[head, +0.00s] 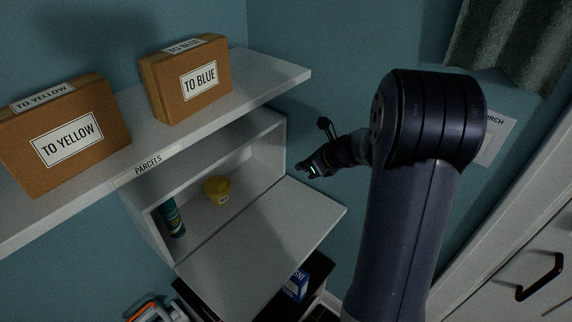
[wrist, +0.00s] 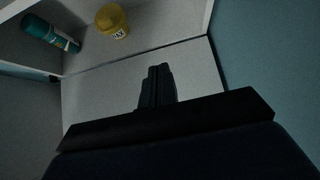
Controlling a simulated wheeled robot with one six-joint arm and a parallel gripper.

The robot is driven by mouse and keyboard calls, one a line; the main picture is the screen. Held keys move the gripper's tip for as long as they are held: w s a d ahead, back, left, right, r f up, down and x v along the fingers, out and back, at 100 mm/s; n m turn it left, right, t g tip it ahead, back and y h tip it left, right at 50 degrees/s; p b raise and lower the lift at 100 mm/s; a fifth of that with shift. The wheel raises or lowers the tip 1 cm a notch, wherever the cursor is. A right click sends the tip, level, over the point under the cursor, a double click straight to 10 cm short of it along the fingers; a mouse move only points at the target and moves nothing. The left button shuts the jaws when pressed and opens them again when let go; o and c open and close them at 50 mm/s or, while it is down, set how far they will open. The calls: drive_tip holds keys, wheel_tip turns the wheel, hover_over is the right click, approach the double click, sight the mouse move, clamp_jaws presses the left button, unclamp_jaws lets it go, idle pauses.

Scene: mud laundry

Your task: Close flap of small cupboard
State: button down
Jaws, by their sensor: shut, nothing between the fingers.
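The small cupboard (head: 275,146) is a pale box under the parcels shelf. Its flap (head: 262,250) hangs open, folded down and outward about level with the cupboard floor. A yellow tub (head: 216,190) and a teal can (head: 172,217) stand inside; the wrist view also shows the tub (wrist: 112,21) and can (wrist: 48,33). My gripper (head: 307,170) is shut and empty, near the right side of the cupboard in the head view. In the wrist view the gripper (wrist: 158,70) shows in front of the open flap (wrist: 105,88). I cannot tell whether it touches the flap.
A shelf labelled PARCELS (head: 265,88) overhangs the cupboard, with a TO YELLOW box (head: 66,138) and a TO BLUE box (head: 187,79) on it. A dark surface with a blue box (head: 296,286) lies below the flap. A white door or drawer front (head: 520,235) stands at the right.

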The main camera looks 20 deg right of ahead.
drive_tip(key=shift+s+d+r+b, duration=0.1)
drive_tip(key=shift+s+d+r, duration=0.3)
drive_tip(key=shift+s, duration=0.25)
drive_tip(key=shift+s+d+r+b, duration=0.1)
drive_tip(key=shift+s+d+r, duration=0.2)
drive_tip(key=shift+s+d, duration=0.35)
drive_tip(key=shift+s+d+r+b, duration=0.1)
drive_tip(key=shift+s+d+r, duration=0.25)
drive_tip(key=shift+s, duration=0.35)
drive_tip(key=shift+a, duration=0.1)
drive_tip(key=w+a+p, duration=0.3)
drive_tip(key=w+p, duration=0.2)
drive_tip(key=w, duration=0.1)
drive_tip(key=shift+w+a, duration=0.15)
drive_tip(key=shift+a, duration=0.2)
drive_tip(key=shift+d+f, duration=0.15)
drive_tip(key=shift+d, duration=0.05)
